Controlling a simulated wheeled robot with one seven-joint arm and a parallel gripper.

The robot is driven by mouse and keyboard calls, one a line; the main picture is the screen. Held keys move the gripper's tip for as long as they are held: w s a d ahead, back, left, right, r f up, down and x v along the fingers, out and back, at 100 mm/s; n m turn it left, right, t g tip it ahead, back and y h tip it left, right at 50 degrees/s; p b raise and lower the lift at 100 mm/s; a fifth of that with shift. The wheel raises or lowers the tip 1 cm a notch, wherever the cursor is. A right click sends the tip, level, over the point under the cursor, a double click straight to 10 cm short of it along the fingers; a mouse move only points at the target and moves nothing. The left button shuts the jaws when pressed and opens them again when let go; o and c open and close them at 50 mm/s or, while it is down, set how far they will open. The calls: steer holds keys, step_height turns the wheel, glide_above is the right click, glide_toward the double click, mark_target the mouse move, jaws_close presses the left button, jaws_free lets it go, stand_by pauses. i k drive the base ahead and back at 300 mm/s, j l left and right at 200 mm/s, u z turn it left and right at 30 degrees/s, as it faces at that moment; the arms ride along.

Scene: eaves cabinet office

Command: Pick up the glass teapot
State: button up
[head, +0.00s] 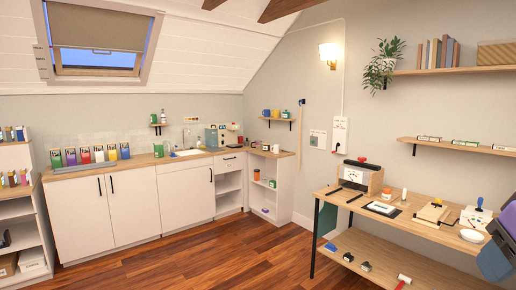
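I cannot make out a glass teapot anywhere in the head view. Small items stand on the wooden kitchen counter (140,161) at the back, but they are too small to identify surely. A part of my own arm, dark and purple, seems to show at the right edge. No gripper fingers can be seen.
A wooden workbench (420,233) with several tools, boards and a boxy device (361,176) stands at the right. White cabinets (107,215) line the back wall. An open shelf unit (25,235) is at the left. The wooden floor (210,262) between them is clear.

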mark_target(258, 144)
steer(key=i+u, duration=0.2)
steer(key=u, duration=0.25)
steer(key=i, duration=6.55)
steer(key=i+j+z, duration=0.1)
steer(key=i, duration=0.5)
steer(key=i+j, duration=0.15)
steer(key=i, duration=0.5)
steer(key=i+z, duration=0.25)
